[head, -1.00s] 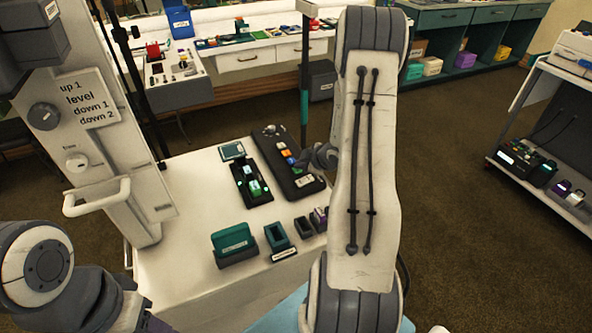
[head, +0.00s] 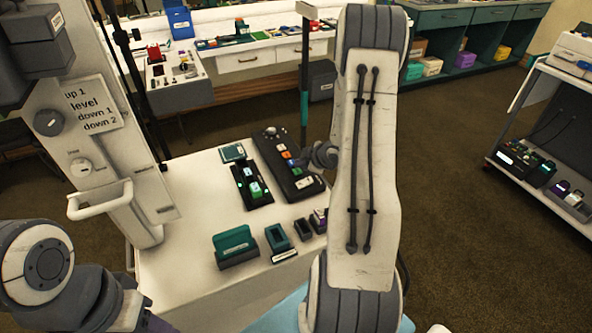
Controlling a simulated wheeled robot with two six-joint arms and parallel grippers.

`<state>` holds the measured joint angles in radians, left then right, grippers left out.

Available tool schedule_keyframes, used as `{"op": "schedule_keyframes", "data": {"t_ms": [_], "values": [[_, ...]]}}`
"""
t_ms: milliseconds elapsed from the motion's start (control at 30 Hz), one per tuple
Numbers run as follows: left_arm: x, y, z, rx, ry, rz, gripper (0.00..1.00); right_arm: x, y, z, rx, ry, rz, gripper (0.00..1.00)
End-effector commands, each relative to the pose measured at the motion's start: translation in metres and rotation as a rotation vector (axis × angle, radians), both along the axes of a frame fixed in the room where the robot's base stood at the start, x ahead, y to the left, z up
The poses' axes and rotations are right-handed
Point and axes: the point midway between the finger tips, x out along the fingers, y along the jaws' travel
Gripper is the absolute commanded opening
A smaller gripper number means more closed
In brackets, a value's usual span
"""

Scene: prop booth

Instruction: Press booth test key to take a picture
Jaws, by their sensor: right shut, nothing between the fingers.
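A dark key panel (head: 298,186) with several small coloured keys lies on the white table. An orange key (head: 285,154) and a whitish key (head: 280,146) show near its upper half; I cannot read which one is the test key. My right gripper (head: 303,162) comes in from the right, low over the panel's right side. It is shut and empty, its tip close beside the coloured keys. I cannot tell whether it touches a key. My right arm hides what lies behind it. My left arm shows at lower left, its gripper out of view.
A black tray (head: 240,190) with green-lit items lies left of the panel. A teal holder (head: 235,243) and small dark boxes (head: 303,228) stand in front. A white column (head: 125,190) with knobs and a handle rises at left. The table's (head: 185,215) left part is clear.

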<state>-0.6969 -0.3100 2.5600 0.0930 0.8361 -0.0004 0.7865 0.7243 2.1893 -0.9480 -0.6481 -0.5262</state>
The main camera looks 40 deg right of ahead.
Motion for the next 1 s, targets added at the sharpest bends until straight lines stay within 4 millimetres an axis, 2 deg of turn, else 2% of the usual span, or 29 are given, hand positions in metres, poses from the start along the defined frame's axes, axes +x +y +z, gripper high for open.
{"op": "schedule_keyframes", "data": {"t_ms": [233, 700, 1000], "values": [[0.0, 0.0, 0.005, 0.0, 0.0, 0.0, 0.5, 0.0, 0.0, 0.006, 0.0, 0.0, 0.0, 0.0], [0.0, 0.0, 0.046, 0.0, 0.0, 0.0, 0.5, 0.0, 0.0, 0.051, -0.001, -0.001, 0.0, 0.0], [0.0, 0.0, 0.045, 0.0, 0.0, 0.0, 0.5, 0.0, 0.0, 0.05, 0.0, 0.0, 0.0, 0.0]]}}
